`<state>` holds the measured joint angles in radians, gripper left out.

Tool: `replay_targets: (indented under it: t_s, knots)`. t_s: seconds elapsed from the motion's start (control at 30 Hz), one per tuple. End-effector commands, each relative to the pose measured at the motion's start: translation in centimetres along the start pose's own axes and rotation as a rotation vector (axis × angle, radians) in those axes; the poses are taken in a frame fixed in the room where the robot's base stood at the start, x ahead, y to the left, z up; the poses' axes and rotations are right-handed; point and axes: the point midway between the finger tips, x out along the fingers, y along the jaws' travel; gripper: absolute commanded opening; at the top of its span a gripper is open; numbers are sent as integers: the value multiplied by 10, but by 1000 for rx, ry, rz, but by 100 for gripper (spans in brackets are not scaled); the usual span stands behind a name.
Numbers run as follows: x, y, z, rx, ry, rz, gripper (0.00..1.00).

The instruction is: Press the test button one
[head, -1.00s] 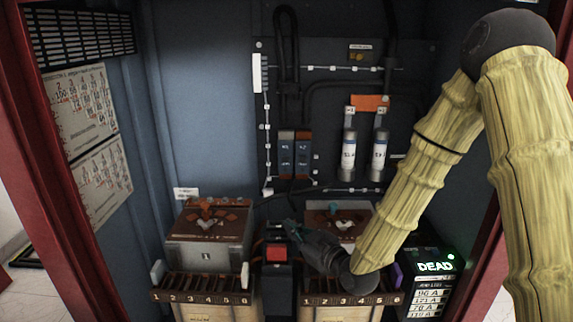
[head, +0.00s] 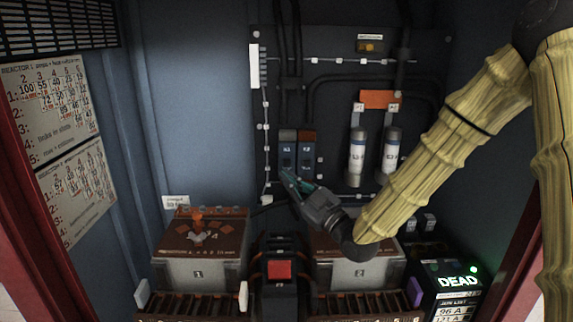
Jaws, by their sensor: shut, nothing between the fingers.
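My gripper (head: 290,180) is shut and empty. Its dark fingers with a teal part point up and left, just in front of the lower end of two upright blue-labelled modules. The left module (head: 287,150) has a grey top, the right module (head: 306,150) a brown-orange top. Whether the fingertips touch the left module cannot be told. No button clearly marked as test button one is readable. A red square button (head: 279,270) sits on a dark block at the bottom middle, below my gripper. A brown-topped box marked 1 (head: 199,273) stands left of it.
Another brown-topped box (head: 357,276) stands at right, partly behind my wrist. Two white cylinders (head: 358,152) hang under an orange plate (head: 380,99). A display reading DEAD (head: 458,281) with a green light stands lower right. Charts (head: 56,105) hang on the left wall.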

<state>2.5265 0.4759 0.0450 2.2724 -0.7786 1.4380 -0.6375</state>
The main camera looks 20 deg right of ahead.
Motion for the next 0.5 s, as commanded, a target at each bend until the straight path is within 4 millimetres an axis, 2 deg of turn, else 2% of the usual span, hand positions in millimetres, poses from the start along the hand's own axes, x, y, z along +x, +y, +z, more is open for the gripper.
replay_targets:
  t_s: [0.5]
  knots:
    - [39, 25, 27, 1, 1, -2, 0]
